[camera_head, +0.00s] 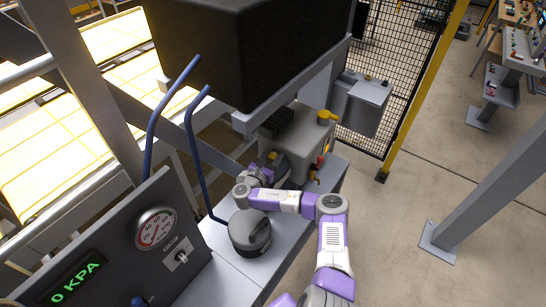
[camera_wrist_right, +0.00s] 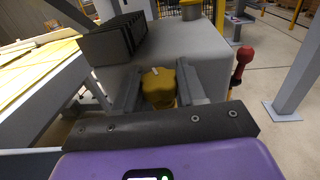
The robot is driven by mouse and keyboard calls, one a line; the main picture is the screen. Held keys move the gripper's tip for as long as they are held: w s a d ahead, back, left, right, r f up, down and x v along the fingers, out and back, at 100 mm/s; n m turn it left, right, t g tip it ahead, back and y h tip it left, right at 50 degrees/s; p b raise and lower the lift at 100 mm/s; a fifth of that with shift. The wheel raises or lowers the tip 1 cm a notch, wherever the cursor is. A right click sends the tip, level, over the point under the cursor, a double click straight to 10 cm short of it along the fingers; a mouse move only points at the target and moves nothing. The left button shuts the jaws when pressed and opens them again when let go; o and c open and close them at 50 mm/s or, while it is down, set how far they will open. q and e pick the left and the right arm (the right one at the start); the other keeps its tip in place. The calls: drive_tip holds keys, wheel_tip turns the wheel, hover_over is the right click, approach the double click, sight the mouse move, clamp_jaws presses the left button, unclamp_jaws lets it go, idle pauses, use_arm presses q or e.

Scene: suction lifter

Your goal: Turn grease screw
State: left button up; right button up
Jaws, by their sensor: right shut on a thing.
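The grease screw, a yellow lobed knob (camera_wrist_right: 158,87), sits on the near side of a light grey housing (camera_wrist_right: 165,45). It carries a small pale mark on top. My right gripper (camera_wrist_right: 160,82) is shut on the knob, with one grey finger on each side of it. In the head view, my right gripper (camera_head: 271,162) reaches the near left side of the housing (camera_head: 304,138). There the arm and fingers hide most of the knob. My left gripper is not in view.
A second yellow cap (camera_head: 326,117) tops the housing, with a black ribbed block (camera_head: 277,123) beside it. A red-handled lever (camera_wrist_right: 243,60) stands at the right. A grey round canister (camera_head: 250,232) and a gauge panel (camera_head: 115,245) are nearer. A large dark box (camera_head: 245,50) overhangs.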

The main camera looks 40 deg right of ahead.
drive_tip(key=m+g, duration=0.2)
drive_tip(key=g, duration=0.1)
drive_tip(key=m+g+h, duration=0.1)
drive_tip(key=g, duration=0.1)
drive_tip(key=shift+f+m+g, duration=0.1)
drive_tip(key=shift+m+g, duration=1)
drive_tip(key=shift+g, duration=0.4)
drive_tip(key=shift+m+g+b, duration=0.7)
drive_tip(key=shift+g+b, duration=0.1)
drive_tip(key=shift+g, duration=0.4)
drive_tip(key=shift+m+g+y+b, duration=0.3)
drive_tip(key=shift+m+g+b, duration=0.6)
drive_tip(key=shift+g, duration=0.5)
drive_tip(key=shift+g, duration=0.3)
drive_tip(key=o, duration=1.1)
drive_tip(key=shift+c, duration=0.2)
